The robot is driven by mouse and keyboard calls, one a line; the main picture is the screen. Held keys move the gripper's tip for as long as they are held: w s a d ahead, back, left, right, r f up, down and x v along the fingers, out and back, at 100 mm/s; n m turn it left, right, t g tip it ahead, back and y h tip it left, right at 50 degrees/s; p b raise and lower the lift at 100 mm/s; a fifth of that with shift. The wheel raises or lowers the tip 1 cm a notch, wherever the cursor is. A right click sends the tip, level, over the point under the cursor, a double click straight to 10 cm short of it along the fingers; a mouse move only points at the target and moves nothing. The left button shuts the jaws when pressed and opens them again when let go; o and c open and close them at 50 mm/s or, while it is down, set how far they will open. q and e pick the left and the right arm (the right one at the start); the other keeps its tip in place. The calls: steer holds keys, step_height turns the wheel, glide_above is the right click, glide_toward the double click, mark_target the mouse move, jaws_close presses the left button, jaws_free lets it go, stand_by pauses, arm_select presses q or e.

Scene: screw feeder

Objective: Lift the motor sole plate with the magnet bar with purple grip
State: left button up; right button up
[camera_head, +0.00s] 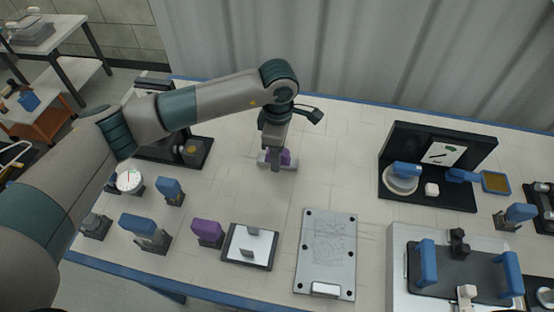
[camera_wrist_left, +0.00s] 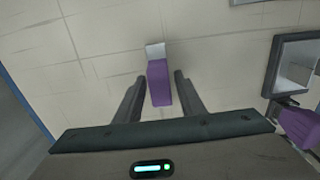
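A magnet bar with a purple grip (camera_head: 286,157) lies at the middle of the table, partly hidden by my left gripper (camera_head: 276,163). In the left wrist view the purple grip (camera_wrist_left: 159,84) with its pale metal end lies between the two fingers of my left gripper (camera_wrist_left: 160,78). A gap shows on each side of the grip, so the gripper is open around it. The motor sole plate seems to be the flat grey plate (camera_head: 327,253) with corner holes, lying at the front of the table. My right gripper is out of view.
A second purple-gripped tool (camera_head: 207,231) stands by a dark-framed tray (camera_head: 250,246). Several blue-gripped tools (camera_head: 169,190) stand at the left. A black stand (camera_head: 437,150) is at the right, above a fixture with blue handles (camera_head: 427,264). Bare table lies between my left gripper and the plate.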

arm_select(q)
steer(key=shift+c, duration=0.6)
jaws_close()
steer(key=shift+r+p, duration=0.4)
steer(key=shift+r, duration=1.8)
